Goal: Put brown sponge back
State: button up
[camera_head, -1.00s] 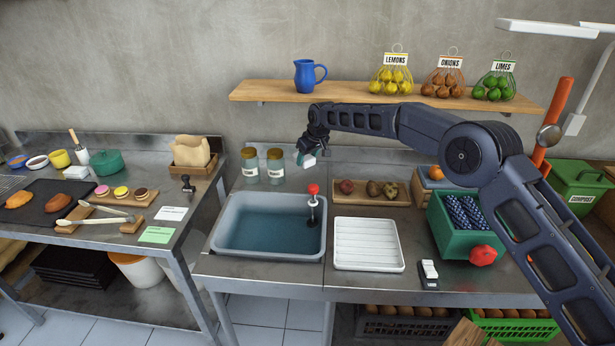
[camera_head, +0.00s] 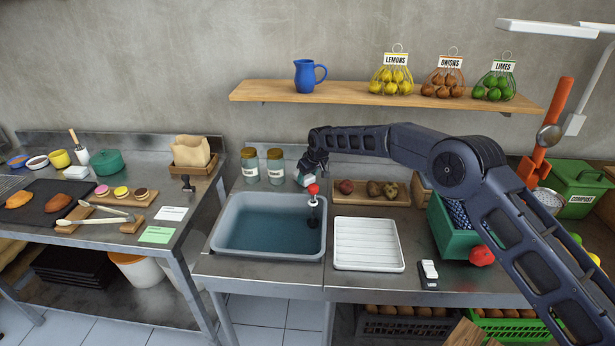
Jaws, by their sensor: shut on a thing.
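My gripper (camera_head: 306,176) is at the back right corner of the sink (camera_head: 226,222), behind the red-knobbed black fitting. It points down and is shut on a small pale block (camera_head: 305,181) with a teal part, seen only partly. I cannot make out brown on it, and its lower side is hidden. I cannot tell whether it touches the counter. No other brown sponge is clearly visible. The sink holds blue-green water.
Two lidded jars (camera_head: 250,167) stand left of my gripper. A wooden tray of produce (camera_head: 340,198) lies to its right. The red-knobbed fitting (camera_head: 313,204) rises at the sink's right side. A white ribbed tray (camera_head: 368,258) is in front. A shelf (camera_head: 340,96) runs above.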

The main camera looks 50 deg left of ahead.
jog(key=shift+f, duration=0.1)
jog(key=o, duration=0.9)
jog(key=shift+o, duration=0.2)
jog(key=v, duration=1.2)
jog(key=shift+d, duration=0.1)
